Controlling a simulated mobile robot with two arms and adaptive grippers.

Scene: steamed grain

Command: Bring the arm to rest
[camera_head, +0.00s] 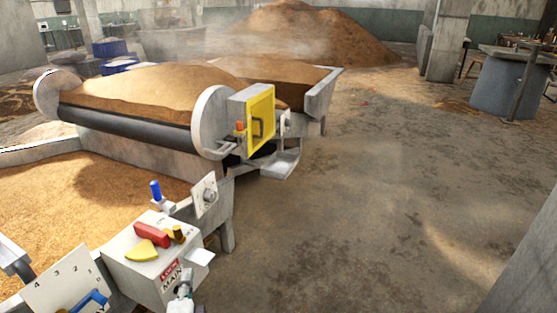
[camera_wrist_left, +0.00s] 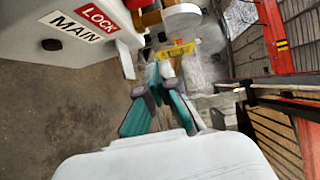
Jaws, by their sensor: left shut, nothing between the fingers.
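My left gripper (camera_head: 184,287) shows at the bottom edge of the head view, just in front of the white control box (camera_head: 140,272) with the LOCK and MAIN labels. Only its tip end shows there, and the rest of the arm is cut off. In the left wrist view the left gripper (camera_wrist_left: 162,76) has its fingers together with nothing between them. The control box (camera_wrist_left: 75,52) stands at the upper left there, beside the fingers. I cannot tell whether they touch it. My right gripper is in neither view.
The box carries a red handle (camera_head: 152,234) and a yellow piece (camera_head: 142,251). A numbered panel (camera_head: 62,285) is at lower left. A grain trough (camera_head: 215,170) and a machine with a yellow panel (camera_head: 260,118) stand behind. Open floor (camera_head: 370,200) lies to the right.

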